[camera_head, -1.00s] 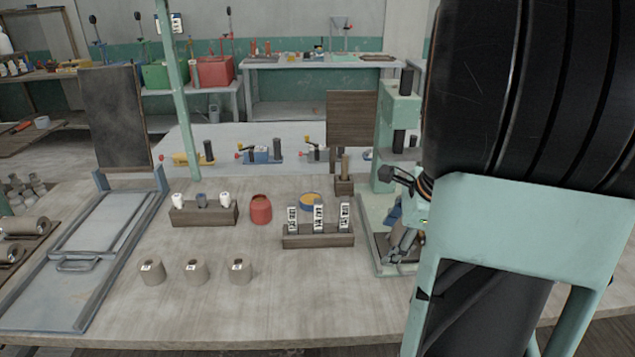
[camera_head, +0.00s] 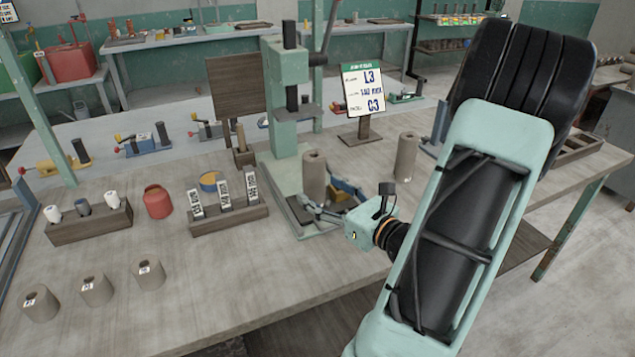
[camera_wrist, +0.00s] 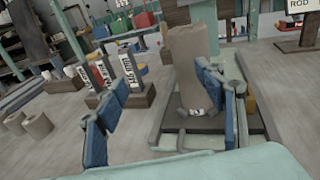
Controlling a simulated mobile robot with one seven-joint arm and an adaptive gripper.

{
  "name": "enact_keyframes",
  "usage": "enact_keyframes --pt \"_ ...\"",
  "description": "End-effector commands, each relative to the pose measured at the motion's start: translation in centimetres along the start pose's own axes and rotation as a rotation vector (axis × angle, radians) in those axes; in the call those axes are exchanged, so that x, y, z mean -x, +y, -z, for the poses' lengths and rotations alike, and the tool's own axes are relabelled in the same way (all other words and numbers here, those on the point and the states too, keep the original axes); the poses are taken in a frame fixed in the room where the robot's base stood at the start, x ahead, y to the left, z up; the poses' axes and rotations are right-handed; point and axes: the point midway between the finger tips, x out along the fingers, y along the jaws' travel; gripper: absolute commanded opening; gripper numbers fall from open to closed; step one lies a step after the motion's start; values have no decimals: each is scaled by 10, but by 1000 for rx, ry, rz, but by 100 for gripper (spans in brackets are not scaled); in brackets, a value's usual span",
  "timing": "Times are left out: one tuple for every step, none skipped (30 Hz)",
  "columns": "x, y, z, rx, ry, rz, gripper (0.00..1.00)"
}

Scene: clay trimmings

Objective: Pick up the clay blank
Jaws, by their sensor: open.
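A tall grey-brown clay cylinder (camera_head: 314,176) stands upright on the base of the green press (camera_head: 288,110). It also shows in the wrist view (camera_wrist: 187,55). A second tall cylinder (camera_head: 405,156) stands on the table to the right; which one is the blank is not marked. My gripper (camera_head: 322,200) is low in front of the press, close to the first cylinder. In the wrist view its blue fingers (camera_wrist: 160,88) are spread apart and empty. The right finger overlaps the cylinder's lower right side; whether it touches is unclear.
Three short labelled cylinders (camera_head: 96,289) stand at the front left. A wooden rack with labelled blocks (camera_head: 228,220), a red pot (camera_head: 158,201) and a sign (camera_head: 362,90) stand around the press. The front middle of the table is clear.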

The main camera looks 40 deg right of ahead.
Motion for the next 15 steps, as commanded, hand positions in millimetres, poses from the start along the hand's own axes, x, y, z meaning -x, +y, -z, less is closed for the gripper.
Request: enact_keyframes --pt "6 -11 1 -13 -24 50 63" --pt "8 -16 0 -16 -35 72 63" --pt "11 -21 -1 -19 -48 97 63" --pt "12 -24 -1 -20 -55 113 63" --pt "13 -27 -2 -21 -60 123 63" --pt "13 -29 -3 -21 -65 133 63" --pt "11 -31 -3 -22 -68 138 63" --pt "8 -32 -3 -21 -69 139 63" --pt "3 -32 -4 -20 -70 140 63" --pt "-3 -33 -4 -20 -69 138 63" --pt "-8 -33 -5 -20 -69 137 63" --pt "-15 -34 -6 -21 -70 138 63" --pt "-19 -35 -5 -21 -69 137 63" --pt "-24 -36 -6 -20 -68 138 63" --pt "-29 -37 -6 -20 -68 138 63"
